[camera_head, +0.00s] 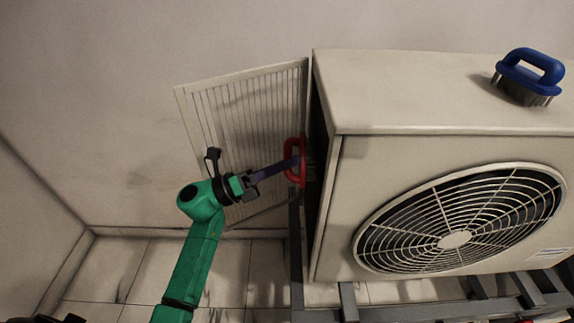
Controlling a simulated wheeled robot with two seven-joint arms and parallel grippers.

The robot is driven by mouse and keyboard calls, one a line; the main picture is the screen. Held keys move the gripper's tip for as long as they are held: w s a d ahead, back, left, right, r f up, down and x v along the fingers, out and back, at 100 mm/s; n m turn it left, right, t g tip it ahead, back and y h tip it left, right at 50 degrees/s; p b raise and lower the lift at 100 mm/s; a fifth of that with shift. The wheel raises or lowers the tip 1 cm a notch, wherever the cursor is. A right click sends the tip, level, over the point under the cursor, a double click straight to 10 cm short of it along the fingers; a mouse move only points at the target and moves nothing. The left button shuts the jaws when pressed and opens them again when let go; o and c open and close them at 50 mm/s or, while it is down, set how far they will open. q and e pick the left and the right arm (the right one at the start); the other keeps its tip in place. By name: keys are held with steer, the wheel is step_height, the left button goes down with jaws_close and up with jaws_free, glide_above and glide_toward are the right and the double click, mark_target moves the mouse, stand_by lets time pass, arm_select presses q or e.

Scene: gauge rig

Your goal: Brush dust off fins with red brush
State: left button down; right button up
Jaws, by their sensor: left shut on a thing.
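The red brush (302,178) is upright on its side near the left side of the beige outdoor unit (400,90). Its bristles face right, toward the dark fins (318,130) on that side; whether they touch cannot be told. My left gripper (288,164) is shut on the red brush's handle, reaching in from the left. The fins show only as a narrow dark strip, and any dust on them cannot be made out. My right gripper is not in view.
A slatted panel (240,115) stands open behind my left gripper. A blue-handled brush (530,75) sits on top of the unit. A round fan grille (455,220) faces front. Dark metal frame bars (297,260) stand below the unit.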

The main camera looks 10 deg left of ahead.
mark_target(288, 141)
arm_select(q)
steer(key=shift+r+p, duration=1.65)
steer(key=shift+r, duration=1.5)
steer(key=shift+w+a+f+b, duration=0.1)
steer(key=shift+w+f+b, duration=0.05)
steer(key=shift+w+b, duration=0.45)
steer(key=shift+w+a+b, duration=0.1)
steer(key=shift+w+b, duration=0.2)
steer(key=shift+w, duration=0.15)
step_height(288, 141, down, 4)
steer(key=b, duration=0.4)
step_height(288, 141, down, 8)
steer(key=b, duration=0.8)
step_height(288, 141, up, 12)
steer(key=w+p, duration=0.2)
steer(key=p, duration=0.3)
steer(key=shift+a+p, duration=0.3)
